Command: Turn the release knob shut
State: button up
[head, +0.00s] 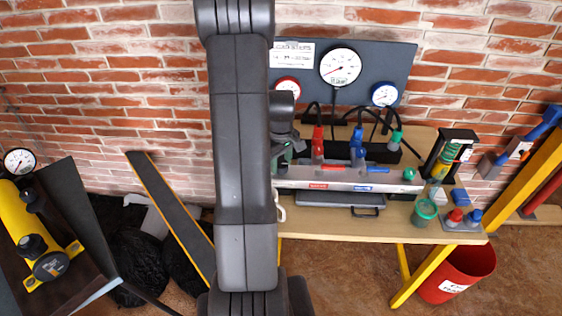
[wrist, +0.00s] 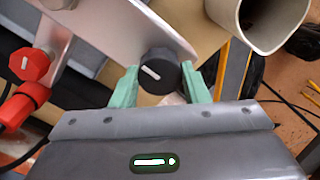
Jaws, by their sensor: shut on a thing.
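A round black knob (wrist: 160,72) with a white pointer line sits at the end of a silver block (wrist: 115,22) in the wrist view. My gripper (wrist: 159,82) has its pale green fingers on either side of the knob and is shut on it. The pointer line runs slanted in the picture. In the head view the silver block (head: 335,179) lies on the bench, and my arm hides its left end and the black knob.
A red knob (wrist: 29,65) sits farther along the block. A pale hollow vessel (wrist: 262,22) stands close right of the fingers. Red (head: 317,146) and blue (head: 357,148) fittings with black hoses rise behind the block. A green-lidded jar (head: 425,213) stands on the bench's right.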

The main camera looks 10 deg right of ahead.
jog(key=shift+m, duration=0.3)
jog(key=m+b, duration=0.1)
jog(key=m, duration=0.2)
jog(key=shift+f+m+b, duration=0.1)
jog(key=shift+m+b, duration=0.2)
jog(key=shift+b, duration=0.1)
jog(key=m+b, duration=0.1)
jog(key=m, duration=0.3)
jog(key=shift+m, duration=0.3)
jog(key=m+b, duration=0.1)
jog(key=m, duration=0.3)
jog(key=shift+m+b, duration=0.35)
jog(key=shift+m, duration=2.15)
jog(key=o, duration=1)
